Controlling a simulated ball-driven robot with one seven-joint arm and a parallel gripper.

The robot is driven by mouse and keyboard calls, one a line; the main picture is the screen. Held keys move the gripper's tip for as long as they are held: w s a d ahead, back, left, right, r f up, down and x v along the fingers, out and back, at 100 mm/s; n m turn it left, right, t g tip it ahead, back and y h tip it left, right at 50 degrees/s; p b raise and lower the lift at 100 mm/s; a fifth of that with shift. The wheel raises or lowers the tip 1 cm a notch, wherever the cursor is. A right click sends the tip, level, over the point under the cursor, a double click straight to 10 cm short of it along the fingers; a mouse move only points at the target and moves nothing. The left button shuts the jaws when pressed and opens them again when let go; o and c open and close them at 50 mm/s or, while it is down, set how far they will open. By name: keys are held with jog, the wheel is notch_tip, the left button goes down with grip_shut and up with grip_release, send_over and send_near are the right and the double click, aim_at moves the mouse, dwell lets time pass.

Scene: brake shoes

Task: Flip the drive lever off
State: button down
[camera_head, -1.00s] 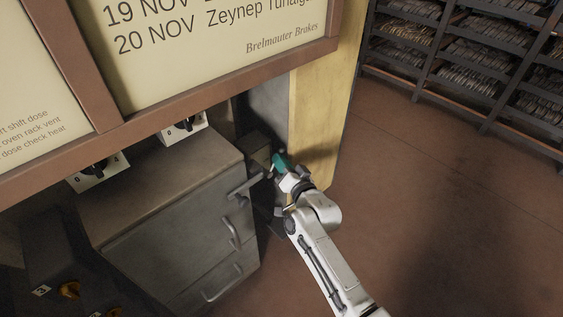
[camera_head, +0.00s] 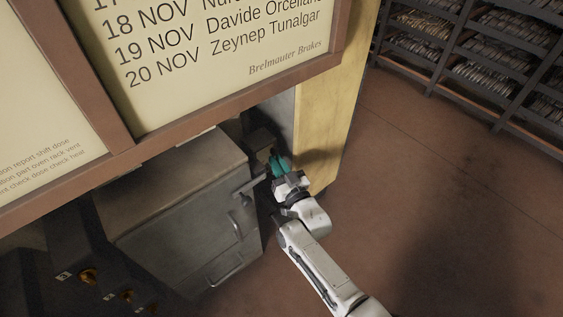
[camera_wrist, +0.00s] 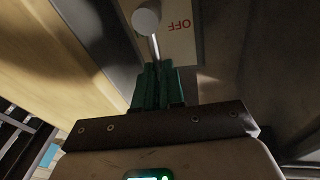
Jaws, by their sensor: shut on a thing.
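The drive lever (camera_wrist: 153,45) is a thin pale rod with a round grey knob (camera_wrist: 147,20), in the upper middle of the wrist view. Behind it is a pale plate (camera_wrist: 181,42) with "OFF" appearing upside down. My gripper (camera_wrist: 158,68) has green fingers shut on the lever's rod, with the knob standing clear beyond the fingertips. In the head view my gripper (camera_head: 277,160) is beside a dark box (camera_head: 261,140) at the yellow panel. The lever itself cannot be made out there.
A grey cabinet (camera_head: 185,195) with handles stands left of my gripper. A framed notice board (camera_head: 225,50) hangs over it. A yellow panel (camera_head: 325,110) is close on the right. Open floor (camera_head: 450,190) lies right, before racks (camera_head: 470,55) of parts.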

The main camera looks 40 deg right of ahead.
jog(key=n+b, duration=0.1)
jog(key=a+n+b, duration=0.1)
jog(key=n, duration=0.1)
jog(key=a+f+n+t+y, duration=0.1)
jog(key=n, duration=0.1)
jog(key=shift+a+b, duration=0.1)
jog(key=shift+b, duration=0.3)
jog(key=shift+a+f+n+t+y+b, duration=0.1)
jog(key=shift+a+n+y+b, duration=0.3)
jog(key=shift+n, duration=0.55)
jog(key=shift+a+f+n+t+y+b, duration=0.15)
jog(key=shift+n+y+b, duration=0.1)
jog(key=shift+n+b, duration=0.6)
jog(key=shift+a+f+n+t+y+b, duration=0.1)
jog(key=shift+a+n+y+b, duration=0.2)
jog(key=shift+n, duration=0.8)
jog(key=c, duration=1.2)
grip_release()
jog(key=p+v, duration=0.2)
jog(key=v, duration=0.8)
jog(key=shift+s+f+p, duration=0.1)
jog(key=shift+s+p, duration=0.25)
